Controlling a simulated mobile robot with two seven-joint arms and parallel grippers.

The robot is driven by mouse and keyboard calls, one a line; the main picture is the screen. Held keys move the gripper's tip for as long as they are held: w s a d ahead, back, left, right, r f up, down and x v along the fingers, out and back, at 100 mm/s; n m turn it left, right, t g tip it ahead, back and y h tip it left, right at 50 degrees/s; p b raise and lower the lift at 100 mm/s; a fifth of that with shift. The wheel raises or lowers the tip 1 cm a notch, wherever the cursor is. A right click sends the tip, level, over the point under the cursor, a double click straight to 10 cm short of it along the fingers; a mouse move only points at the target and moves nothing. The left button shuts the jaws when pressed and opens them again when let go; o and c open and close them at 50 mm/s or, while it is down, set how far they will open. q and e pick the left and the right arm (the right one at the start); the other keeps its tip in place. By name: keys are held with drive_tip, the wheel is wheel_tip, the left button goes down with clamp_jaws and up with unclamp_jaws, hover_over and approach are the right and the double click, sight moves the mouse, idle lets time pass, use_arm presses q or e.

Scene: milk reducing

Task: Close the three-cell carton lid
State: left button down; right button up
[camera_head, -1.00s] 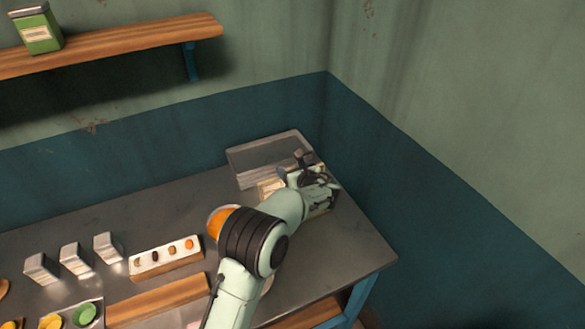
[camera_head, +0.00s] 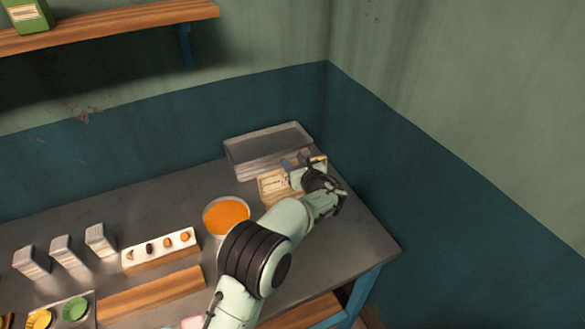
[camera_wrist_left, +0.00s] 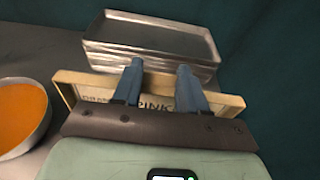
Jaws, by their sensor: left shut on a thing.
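The cream carton (camera_head: 272,187) stands near the right end of the metal table, with a tan-edged panel upright. In the left wrist view the panel (camera_wrist_left: 72,78) carries dark printed lettering, partly covered by my fingers. My left gripper (camera_head: 298,163) is at the panel's upper edge and shut on it, seen as the carton lid. In the left wrist view the two blue fingers of this gripper (camera_wrist_left: 160,75) reach over that edge. The carton's cells are hidden behind my gripper and arm. My right gripper is not in view.
A stack of metal trays (camera_head: 268,147) stands just behind the carton. A pan of orange liquid (camera_head: 227,214) is to its left. A white sample block (camera_head: 160,250), several small metal boxes (camera_head: 62,250) and a wooden board (camera_head: 150,296) lie farther left. The table's right edge is close.

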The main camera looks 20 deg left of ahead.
use_arm(q)
drive_tip(key=s+d+t+y+b, duration=0.1)
drive_tip(key=b, duration=0.2)
drive_tip(key=s+d+f+t+y+b, duration=0.1)
drive_tip(key=b, duration=0.3)
drive_tip(key=shift+s+d+f+t+y, duration=0.1)
drive_tip(key=shift+d+t+y, duration=0.2)
drive_tip(key=shift+d, duration=0.1)
drive_tip(key=shift+s+d+f+t+y+b, duration=0.1)
drive_tip(key=shift+s+d+t+y+b, duration=0.35)
drive_tip(key=shift+y+b, duration=0.6)
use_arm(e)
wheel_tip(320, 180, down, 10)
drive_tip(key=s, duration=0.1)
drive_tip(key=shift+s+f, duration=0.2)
use_arm(q)
drive_tip(key=shift+h, duration=0.25)
drive_tip(key=c, duration=0.6)
unclamp_jaws()
drive_tip(key=shift+s+d, duration=0.1)
drive_tip(key=v, duration=1.3)
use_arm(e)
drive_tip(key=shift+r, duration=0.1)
